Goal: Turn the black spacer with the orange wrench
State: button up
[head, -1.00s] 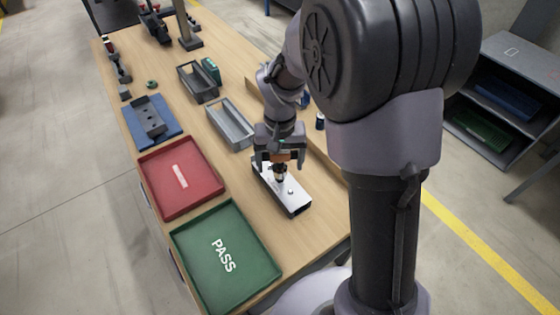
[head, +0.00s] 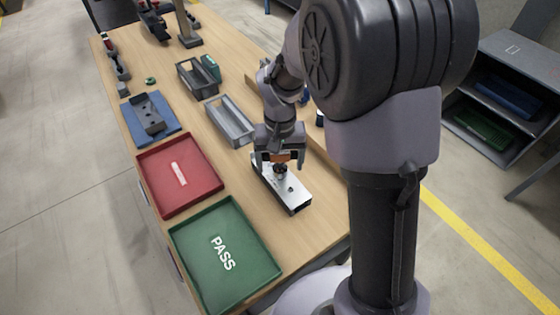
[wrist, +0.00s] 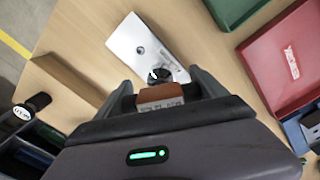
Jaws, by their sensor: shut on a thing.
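My gripper (head: 280,158) is shut on the orange wrench (head: 283,156), which also shows as an orange-brown block between the fingers in the wrist view (wrist: 160,95). Directly below it is the black spacer (head: 280,169), over the far end of a silver-white plate fixture (head: 294,200). In the wrist view, the round black spacer (wrist: 158,75) is just beyond the wrench, at the near end of the plate (wrist: 148,42). The wrench's lower end is hidden, so I cannot tell how fully it engages the spacer.
A small stud or hole (wrist: 140,50) is in the plate. The red tray (head: 152,180) and green PASS tray (head: 188,243) lie left of the fixture. A grey bin (head: 232,125) stands behind it. A wooden rail (head: 325,160) runs along the right side.

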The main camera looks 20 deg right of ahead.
jog(key=shift+f, duration=0.2)
dwell(0.4)
jog(key=shift+m+b, duration=0.4)
jog(key=shift+m, duration=0.8)
jog(key=shift+m+b, duration=0.5)
jog(key=shift+m, duration=0.6)
jog(key=shift+m+b, duration=0.45)
jog(key=shift+m, duration=0.65)
